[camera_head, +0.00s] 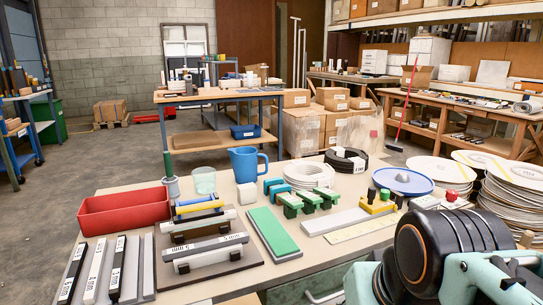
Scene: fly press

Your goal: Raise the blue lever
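No lever that I can single out as the blue lever shows in the head view. Blue things on the near table (345,238) include a thin blue bar (199,207) beside a yellow bar on a rack, and a small blue piece (272,185) beside green clamp-like blocks (306,201). I cannot tell whether either is a lever. Black and teal parts of my own arm fill the bottom right corner. My gripper's fingers do not show, and the arm hides the table's right front part.
The near table is crowded: a red tray (123,213), labelled metal bars (96,271), a green slab (272,232), a blue jug (247,164), white rings (309,175) and stacked discs (512,205). A workbench (218,96) with boxes stands behind. Open concrete floor (50,200) lies left.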

